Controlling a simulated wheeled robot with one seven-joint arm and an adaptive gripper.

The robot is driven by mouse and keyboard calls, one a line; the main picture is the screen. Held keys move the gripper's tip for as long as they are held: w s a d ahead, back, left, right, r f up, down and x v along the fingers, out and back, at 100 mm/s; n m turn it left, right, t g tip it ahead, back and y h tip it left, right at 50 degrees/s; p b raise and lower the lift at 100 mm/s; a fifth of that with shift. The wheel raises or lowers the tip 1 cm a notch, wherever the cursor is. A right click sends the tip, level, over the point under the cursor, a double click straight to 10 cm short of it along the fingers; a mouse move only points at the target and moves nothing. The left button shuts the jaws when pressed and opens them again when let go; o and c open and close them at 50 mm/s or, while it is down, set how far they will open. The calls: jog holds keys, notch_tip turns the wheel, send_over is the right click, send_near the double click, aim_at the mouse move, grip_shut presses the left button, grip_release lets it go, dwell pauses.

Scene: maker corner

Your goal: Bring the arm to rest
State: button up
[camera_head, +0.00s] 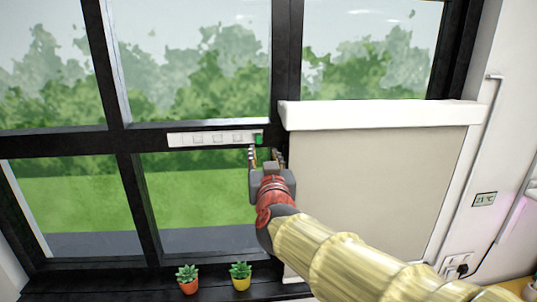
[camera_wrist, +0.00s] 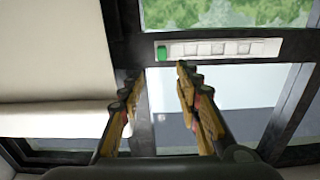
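My arm (camera_head: 345,258) reaches up from the lower right of the head view toward the window. My gripper (camera_head: 265,153) is at its end, just below the green right end of a white switch strip on the dark window bar. In the wrist view my gripper (camera_wrist: 160,76) has its two fingers apart, with nothing between them. The white switch strip (camera_wrist: 222,49) lies beyond the fingertips there, with its green button (camera_wrist: 162,53) at the left end. I cannot tell whether a fingertip touches the strip.
A beige roller blind (camera_head: 375,180) with a white top casing (camera_head: 380,115) hangs right beside my gripper. Two small potted succulents, one in an orange pot (camera_head: 189,287) and one in a yellow pot (camera_head: 241,283), stand on the sill.

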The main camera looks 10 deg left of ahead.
jog(key=s+a+f+n+g+y+b, duration=0.1)
jog(key=s+a+f+g, duration=0.1)
jog(key=s+f+g, duration=0.45)
jog(key=s+a+f+n+g+y, duration=0.15)
jog(key=s+f, duration=0.25)
jog(key=f, duration=0.6)
jog(key=s+d+f+m+g+h+b, duration=0.2)
jog(key=s+d+f+b, duration=0.7)
jog(key=d, duration=0.7)
jog(key=s+d+f+m+g+h+b, duration=0.1)
jog(key=s+d+f+m+h+b, duration=0.2)
jog(key=s+d+f+b, duration=0.7)
jog(key=s+d+f+h, duration=0.2)
jog(key=s+d+f, duration=0.2)
jog(key=d+f, duration=0.3)
jog(key=shift+s+f+g, duration=0.25)
jog(key=shift+f+g, duration=0.1)
jog(key=shift+g, duration=0.05)
